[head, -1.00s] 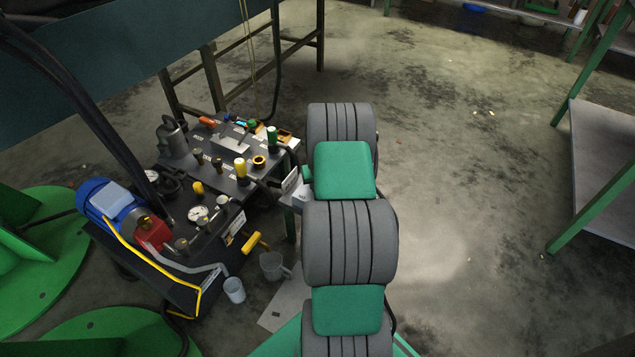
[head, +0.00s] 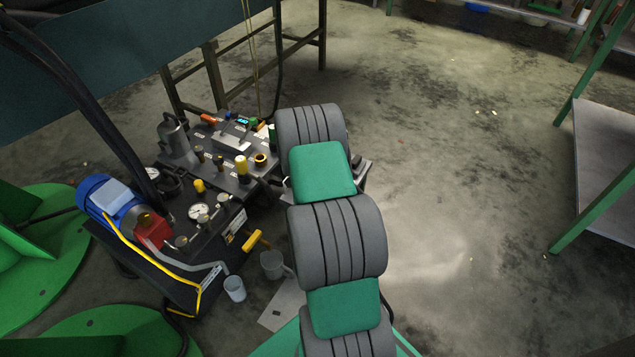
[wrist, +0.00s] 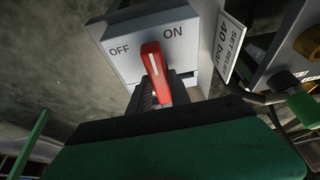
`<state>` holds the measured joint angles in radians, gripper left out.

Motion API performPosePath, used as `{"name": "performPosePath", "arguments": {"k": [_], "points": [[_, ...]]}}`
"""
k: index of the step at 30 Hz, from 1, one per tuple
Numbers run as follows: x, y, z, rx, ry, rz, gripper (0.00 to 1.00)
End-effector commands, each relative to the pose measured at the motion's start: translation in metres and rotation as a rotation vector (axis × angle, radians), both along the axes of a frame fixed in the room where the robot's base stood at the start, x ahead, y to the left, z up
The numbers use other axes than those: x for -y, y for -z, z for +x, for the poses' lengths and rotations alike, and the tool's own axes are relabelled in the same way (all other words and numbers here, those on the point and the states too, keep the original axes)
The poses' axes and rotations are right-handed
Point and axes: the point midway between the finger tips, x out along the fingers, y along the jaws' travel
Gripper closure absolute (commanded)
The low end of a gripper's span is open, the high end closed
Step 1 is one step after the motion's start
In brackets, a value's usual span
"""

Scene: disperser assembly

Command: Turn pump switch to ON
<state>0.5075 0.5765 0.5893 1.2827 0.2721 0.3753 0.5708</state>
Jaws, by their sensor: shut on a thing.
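The pump switch is a red lever (wrist: 155,72) with a white stripe, on a pale grey switch box (wrist: 125,62). In the wrist view the box is printed OFF on the left and ON on the right. The lever's far end lies between the two words. My gripper (wrist: 162,88) has its dark fingers on either side of the lever's near part and is shut on it. In the head view my grey and green arm covers the switch box and the fingers.
A sign reading 40 bar (wrist: 229,47) stands beside the box. The pump bench (head: 228,208) with gauges, knobs and a blue motor (head: 108,197) is left of my arm. A grey jug (head: 272,264) and a cup (head: 235,289) stand by it.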

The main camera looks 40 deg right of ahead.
Motion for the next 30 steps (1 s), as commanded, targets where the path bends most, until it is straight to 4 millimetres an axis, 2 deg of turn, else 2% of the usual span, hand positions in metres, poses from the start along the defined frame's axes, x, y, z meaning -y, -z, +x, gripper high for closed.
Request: {"name": "performPosePath", "arguments": {"k": [16,17,18,24,30], "points": [[-0.0001,0.0006,-0.001,-0.002,0.028,0.001,1.0],[0.0,0.0006,-0.0009,-0.002,0.028,0.001,0.74],[-0.0001,0.0007,-0.0009,-0.002,0.027,0.001,0.71],[-0.0003,0.0004,-0.0003,-0.002,0.025,0.0,0.55],[-0.0004,0.0,0.0001,-0.001,0.024,0.001,0.55]]}}
